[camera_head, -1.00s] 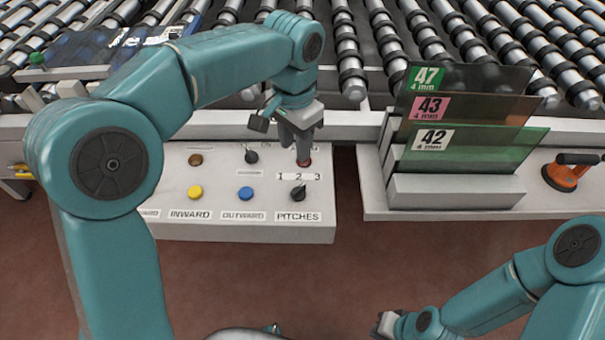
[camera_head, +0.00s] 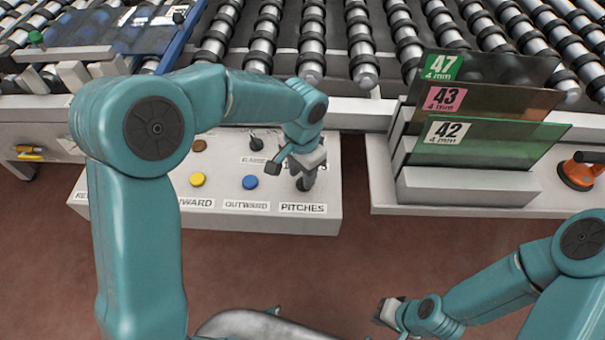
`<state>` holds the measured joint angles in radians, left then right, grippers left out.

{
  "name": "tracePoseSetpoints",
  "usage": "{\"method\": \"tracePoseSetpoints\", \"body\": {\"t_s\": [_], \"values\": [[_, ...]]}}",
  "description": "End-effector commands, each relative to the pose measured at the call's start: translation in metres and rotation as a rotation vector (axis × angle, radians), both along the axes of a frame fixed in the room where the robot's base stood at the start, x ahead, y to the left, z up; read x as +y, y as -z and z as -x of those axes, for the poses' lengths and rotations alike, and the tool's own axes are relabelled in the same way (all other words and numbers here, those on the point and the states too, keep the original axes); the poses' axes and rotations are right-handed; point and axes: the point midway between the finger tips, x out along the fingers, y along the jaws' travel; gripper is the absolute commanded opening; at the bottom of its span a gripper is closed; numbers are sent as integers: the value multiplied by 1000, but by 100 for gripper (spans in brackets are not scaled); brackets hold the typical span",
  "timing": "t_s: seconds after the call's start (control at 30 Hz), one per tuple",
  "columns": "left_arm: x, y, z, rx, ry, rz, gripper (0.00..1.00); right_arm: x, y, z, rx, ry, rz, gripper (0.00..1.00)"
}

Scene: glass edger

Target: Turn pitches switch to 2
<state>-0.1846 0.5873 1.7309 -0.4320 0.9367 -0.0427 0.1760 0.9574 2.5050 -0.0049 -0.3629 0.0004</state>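The PITCHES label (camera_head: 303,208) is at the right front of the white control panel (camera_head: 330,222). My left gripper (camera_head: 305,180) points down right over the pitches switch just behind that label. The gripper covers the switch and its 1 2 3 scale, so I cannot read the setting. I cannot tell whether its fingers touch or hold the knob. My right gripper (camera_head: 388,312) is low at the bottom, away from the panel; its fingers are too small to judge.
A blue button (camera_head: 250,182), a yellow button (camera_head: 197,180) and another black switch (camera_head: 256,142) are close to the left of the gripper. Glass sheets numbered 42 (camera_head: 480,145), 43 and 47 stand in a rack at right. An orange suction lifter (camera_head: 577,175) lies farther right.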

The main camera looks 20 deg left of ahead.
Motion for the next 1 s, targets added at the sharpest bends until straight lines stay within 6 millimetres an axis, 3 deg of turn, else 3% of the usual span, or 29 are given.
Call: {"method": "tracePoseSetpoints", "body": {"t_s": [0.13,0.43,0.53,0.57,1.0], "values": [[0,12,-1,0,0,0,38,0,0,0,0,0,0,0],[0,14,-2,0,0,0,38,0,0,0,0,0,0,0],[0,14,-2,0,0,0,6,0,0,0,0,0,0,0],[0,14,-2,0,0,0,0,0,0,0,0,0,0,0],[0,15,-2,0,-62,0,0,0,6,0,0,0,0,0]]}}
